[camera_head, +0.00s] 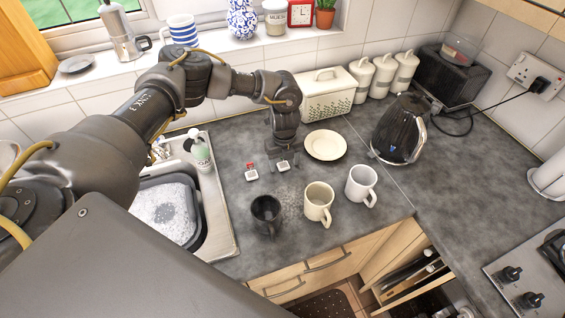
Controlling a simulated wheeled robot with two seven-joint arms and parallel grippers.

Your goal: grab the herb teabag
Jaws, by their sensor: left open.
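Two small white teabags lie on the dark grey worktop (230,165). One teabag (251,176) has a red mark at its top and lies left of my gripper. The other teabag (283,167) is right at my left gripper's fingertips, partly hidden by them. Which one is the herb teabag is too small to read. My left gripper (282,157) points down and is open, low over this second teabag. Contact between them cannot be told. My right gripper is out of view.
A black mug (266,214), a cream mug (318,204) and a white mug (361,186) stand in front. A cream plate (326,145) is right of the gripper. The kettle (399,128) stands further right. The sink (222,235) is at left.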

